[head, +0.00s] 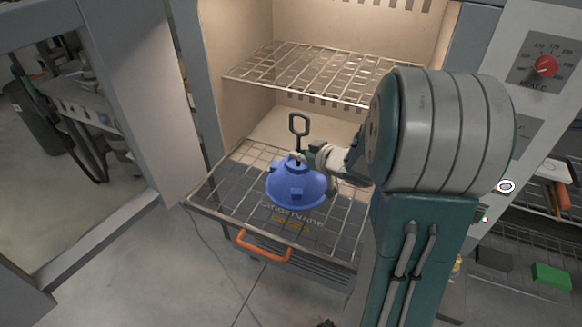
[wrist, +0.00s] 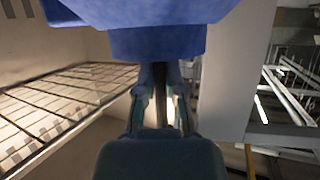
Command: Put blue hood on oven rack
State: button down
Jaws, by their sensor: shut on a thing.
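The blue hood (head: 297,187) is a dome with a dark loop handle (head: 299,125) standing up from its top. It is over the lower oven rack (head: 222,187), which is pulled out of the oven. I cannot tell whether the hood touches the rack's wires. My gripper (head: 303,157) comes from the right and is shut on the hood's stem just below the loop. In the wrist view the hood (wrist: 155,40) fills the top middle, and my gripper's fingers (wrist: 161,100) close around the dark stem.
A second wire rack (head: 310,72) is inside the oven above. An orange handle (head: 263,247) is at the front below the pulled-out rack. The open oven door (head: 95,130) stands to the left. A control panel with a red knob (head: 545,66) is at the right, with a green block (head: 552,276) below.

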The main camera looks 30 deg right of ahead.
aim_at(288, 168)
jog(key=shift+w+a+f, duration=0.65)
jog(key=shift+a+f, duration=0.05)
jog(key=shift+f, duration=0.1)
jog(key=f, duration=0.4)
jog(key=shift+w+a, duration=0.3)
jog(key=shift+w, duration=0.05)
jog(key=shift+d, duration=0.2)
jog(key=shift+f, duration=0.15)
jog(key=c, duration=0.7)
grip_release()
jog(key=shift+a, duration=0.2)
jog(key=shift+c, duration=0.2)
jog(key=shift+d, duration=0.1)
